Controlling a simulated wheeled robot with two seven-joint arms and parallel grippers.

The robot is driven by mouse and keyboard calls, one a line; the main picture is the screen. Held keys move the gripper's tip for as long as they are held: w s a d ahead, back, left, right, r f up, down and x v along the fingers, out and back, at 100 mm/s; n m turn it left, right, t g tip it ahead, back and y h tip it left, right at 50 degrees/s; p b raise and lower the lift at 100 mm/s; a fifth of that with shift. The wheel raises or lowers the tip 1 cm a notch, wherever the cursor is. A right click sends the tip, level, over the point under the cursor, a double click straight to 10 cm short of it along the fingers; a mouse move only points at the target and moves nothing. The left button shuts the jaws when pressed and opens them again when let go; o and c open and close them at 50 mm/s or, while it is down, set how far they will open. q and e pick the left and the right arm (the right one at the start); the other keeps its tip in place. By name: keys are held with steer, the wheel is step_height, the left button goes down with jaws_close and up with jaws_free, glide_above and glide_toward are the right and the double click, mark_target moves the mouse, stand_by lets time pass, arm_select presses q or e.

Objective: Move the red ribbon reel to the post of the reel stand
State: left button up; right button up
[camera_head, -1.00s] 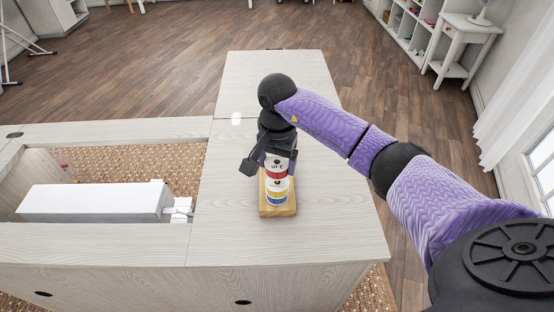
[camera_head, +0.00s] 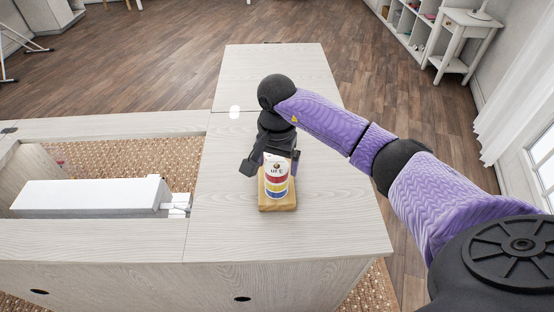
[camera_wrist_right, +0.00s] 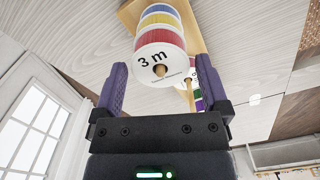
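The red ribbon reel (camera_head: 277,172) has a white "3 m" face and sits on top of yellow and blue reels on the wooden reel stand (camera_head: 278,207). In the right wrist view the red reel (camera_wrist_right: 161,40) is threaded on the post (camera_wrist_right: 160,71), whose tip shows through the label's hole. My right gripper (camera_head: 278,156) is over the stack. In its wrist view the gripper (camera_wrist_right: 163,72) is open, with a finger on each side and gaps to the reel. A second post with purple and green ribbon (camera_wrist_right: 197,100) stands behind, partly hidden. My left gripper is out of view.
The stand is on a pale wooden cabinet top (camera_head: 330,220), clear around it. A white sewing machine (camera_head: 85,196) lies in the recess at left. A small white side table (camera_head: 465,45) stands far off at right.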

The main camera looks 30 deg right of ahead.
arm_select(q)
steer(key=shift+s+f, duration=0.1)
arm_select(e)
steer(key=shift+f, duration=0.1)
arm_select(q)
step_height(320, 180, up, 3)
steer(key=p, duration=0.2)
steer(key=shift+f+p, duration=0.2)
steer(key=shift+p, duration=0.1)
arm_select(e)
step_height(320, 180, up, 10)
